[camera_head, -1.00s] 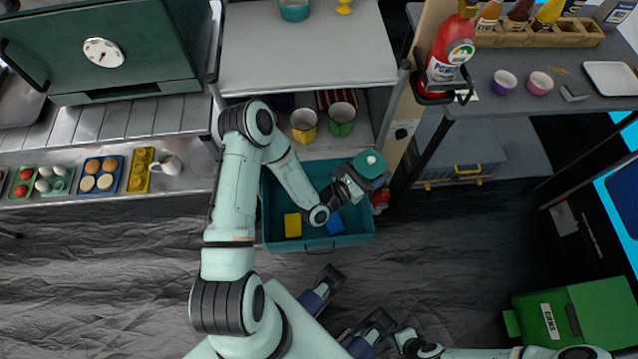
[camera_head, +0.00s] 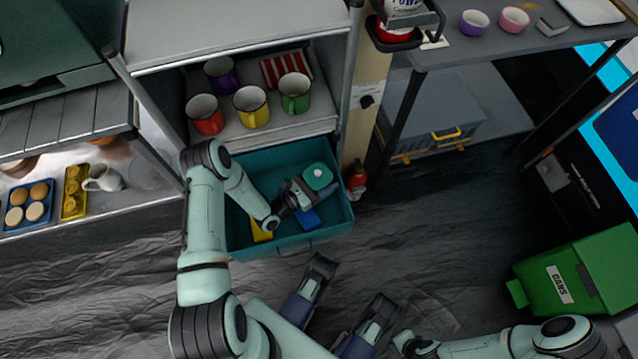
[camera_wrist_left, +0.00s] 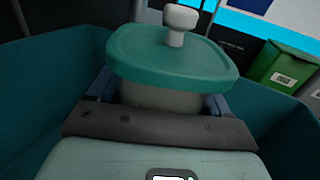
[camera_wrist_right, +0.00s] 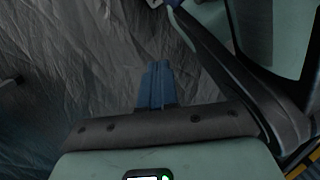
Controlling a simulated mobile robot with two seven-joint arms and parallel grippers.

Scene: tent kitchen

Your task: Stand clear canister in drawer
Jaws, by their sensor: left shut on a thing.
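The clear canister has a teal lid with a white knob (camera_head: 318,176). In the left wrist view its lid (camera_wrist_left: 172,60) shows large, with part of the pale body under it. It looks about upright. My left gripper (camera_head: 298,194) is shut on it. The canister is over the right back part of the open teal drawer (camera_head: 335,230), with drawer walls around it in the left wrist view. Its base is hidden, so I cannot tell whether it touches the drawer floor. My right gripper (camera_wrist_right: 156,82) has its fingers together and empty, over dark floor.
A yellow item (camera_head: 261,231) and a blue item (camera_head: 307,219) lie in the drawer. Several mugs, including a green one (camera_head: 295,92), stand on the shelf above. A red bottle (camera_head: 356,181) stands right of the drawer. A green bin (camera_head: 580,280) is at the right.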

